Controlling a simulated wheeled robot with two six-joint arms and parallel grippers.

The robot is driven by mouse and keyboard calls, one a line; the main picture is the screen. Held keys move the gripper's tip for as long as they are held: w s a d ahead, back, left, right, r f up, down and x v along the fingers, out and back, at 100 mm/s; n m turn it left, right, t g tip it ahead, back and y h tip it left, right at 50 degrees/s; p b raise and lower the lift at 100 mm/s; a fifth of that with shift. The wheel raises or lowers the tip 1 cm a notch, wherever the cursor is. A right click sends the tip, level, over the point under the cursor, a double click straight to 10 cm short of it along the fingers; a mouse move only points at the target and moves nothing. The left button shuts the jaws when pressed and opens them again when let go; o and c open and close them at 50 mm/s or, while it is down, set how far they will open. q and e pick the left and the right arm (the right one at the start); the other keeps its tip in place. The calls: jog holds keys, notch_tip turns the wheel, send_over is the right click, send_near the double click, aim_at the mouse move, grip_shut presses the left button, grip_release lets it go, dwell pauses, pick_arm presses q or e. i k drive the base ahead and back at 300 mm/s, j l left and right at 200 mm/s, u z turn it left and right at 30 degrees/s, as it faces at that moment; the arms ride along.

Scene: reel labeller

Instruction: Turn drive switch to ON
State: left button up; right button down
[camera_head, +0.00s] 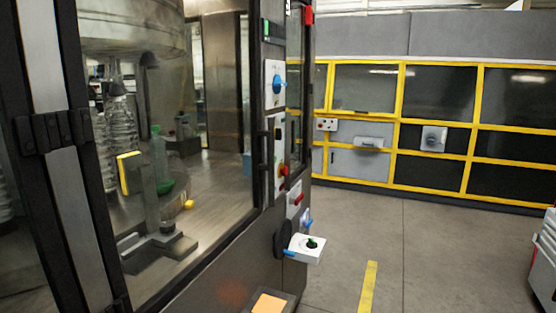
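Several switches sit on the dark post and side of the glazed machine. A blue rotary knob (278,84) is on a white plate (271,72) high on the post. Lower are a red handle (298,199) and a small blue part (307,222). A white box (306,254) juts out with a dark green knob (312,243) on top. No label is readable, so I cannot tell which is the drive switch or its setting. Neither gripper is in view.
The machine's glass door (190,140) fills the left, with bottles behind it. A dark box with an orange pad (268,304) stands low at the front. Yellow-framed cabinets (400,95) line the back. The grey floor (430,245) is open, with a light cabinet (545,262) at the right edge.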

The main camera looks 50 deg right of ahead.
aim_at(278, 131)
jog(key=l+z, duration=0.2)
jog(key=l, duration=0.75)
jog(key=i+l+z, duration=0.1)
jog(key=l+z, duration=0.15)
jog(key=l, duration=0.7)
